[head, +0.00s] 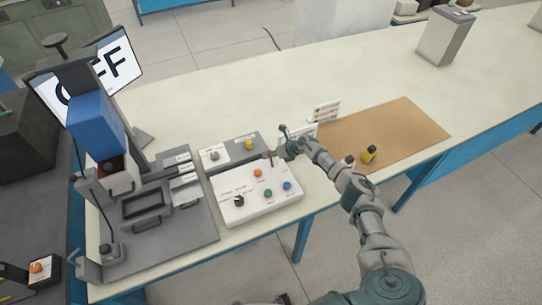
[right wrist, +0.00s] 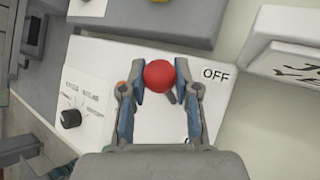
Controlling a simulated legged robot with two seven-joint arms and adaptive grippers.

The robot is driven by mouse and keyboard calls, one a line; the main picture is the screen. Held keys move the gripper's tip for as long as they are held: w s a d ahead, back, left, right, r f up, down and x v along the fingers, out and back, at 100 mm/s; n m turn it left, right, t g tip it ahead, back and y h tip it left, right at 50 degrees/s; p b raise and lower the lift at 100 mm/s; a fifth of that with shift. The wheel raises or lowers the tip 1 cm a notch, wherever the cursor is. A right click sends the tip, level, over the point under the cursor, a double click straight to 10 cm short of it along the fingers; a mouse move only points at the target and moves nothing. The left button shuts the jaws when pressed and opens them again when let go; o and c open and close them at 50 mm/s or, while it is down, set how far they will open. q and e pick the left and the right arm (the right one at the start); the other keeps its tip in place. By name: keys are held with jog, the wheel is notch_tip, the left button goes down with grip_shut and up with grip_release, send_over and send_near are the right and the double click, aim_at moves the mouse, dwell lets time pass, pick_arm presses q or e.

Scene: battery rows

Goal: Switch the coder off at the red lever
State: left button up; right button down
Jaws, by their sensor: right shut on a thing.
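The red lever's round knob (right wrist: 160,76) sits between the fingers of my right gripper (right wrist: 160,92) in the right wrist view. The gripper is shut on it. The printed word OFF (right wrist: 215,75) is just right of the knob on the white control box (right wrist: 95,70). In the head view my right gripper (head: 274,155) is at the back right of that control box (head: 235,212), and the knob is largely hidden there. The screen (head: 116,62) at the back left reads OFF, partly covered by the blue-headed machine (head: 97,125). My left gripper is not in view.
The control box also carries a black rotary knob (head: 239,200) and orange, green and blue buttons. A grey unit with a yellow button (head: 249,144) stands behind it.

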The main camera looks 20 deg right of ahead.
jog(key=shift+w+r, duration=0.15)
jog(key=c, duration=1.2)
grip_release()
jog(key=o, duration=0.4)
jog(key=shift+w, duration=0.1)
jog(key=shift+w+f, duration=0.15)
jog(key=shift+f, duration=0.15)
jog(key=v, duration=1.2)
jog(key=shift+w+d, duration=0.1)
jog(key=shift+w, duration=0.05)
